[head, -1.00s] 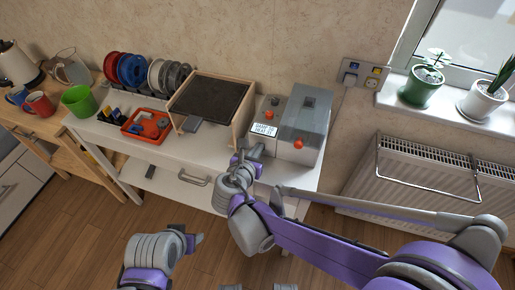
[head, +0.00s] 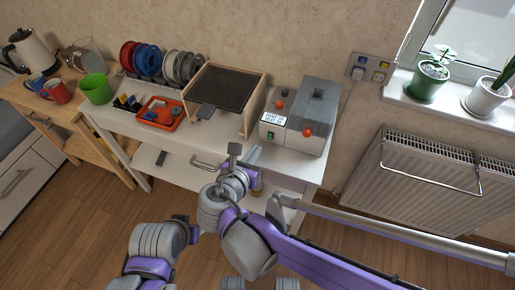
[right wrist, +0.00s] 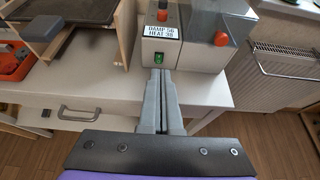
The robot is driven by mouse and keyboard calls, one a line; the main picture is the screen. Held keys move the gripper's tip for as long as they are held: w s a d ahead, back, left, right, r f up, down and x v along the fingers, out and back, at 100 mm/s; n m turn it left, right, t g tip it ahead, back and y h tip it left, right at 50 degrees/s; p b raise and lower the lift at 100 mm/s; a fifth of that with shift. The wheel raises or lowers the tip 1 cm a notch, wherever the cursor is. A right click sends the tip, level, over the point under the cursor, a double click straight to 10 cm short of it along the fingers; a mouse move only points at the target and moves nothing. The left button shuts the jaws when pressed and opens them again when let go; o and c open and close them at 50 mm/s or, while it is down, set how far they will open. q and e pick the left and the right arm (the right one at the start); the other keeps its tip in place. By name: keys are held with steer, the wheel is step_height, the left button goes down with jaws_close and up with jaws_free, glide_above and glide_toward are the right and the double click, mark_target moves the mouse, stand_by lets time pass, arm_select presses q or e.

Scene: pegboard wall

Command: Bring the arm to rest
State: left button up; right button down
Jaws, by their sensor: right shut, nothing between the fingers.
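My right gripper (head: 250,155) is in front of the white workbench, below the grey machine in the head view. In the right wrist view its two grey fingers (right wrist: 160,75) are shut together with nothing between them.
The grey machine (head: 300,120) with red knobs stands on the white bench (head: 172,143). A radiator (head: 425,180) is at right. Wooden floor (head: 75,230) is open in front.

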steer(key=shift+d, duration=0.1)
stand_by(0.5)
steer(key=s+d+m+g+p, duration=0.3)
steer(key=s+d+m, duration=0.1)
steer(key=d+m, duration=0.4)
steer(key=s+d+m+g+p, duration=0.2)
steer(key=s+d+m+g, duration=0.15)
steer(key=d+m, duration=0.5)
steer(key=s+d+m+y+p, duration=0.3)
steer(key=s+m, duration=0.4)
steer(key=m, duration=0.9)
steer(key=shift+s+r+y+p, duration=0.15)
steer(key=shift+s+y+p, duration=0.1)
steer(key=shift+y+p, duration=0.25)
steer(key=shift+d+g, duration=0.1)
steer(key=shift+g, duration=0.15)
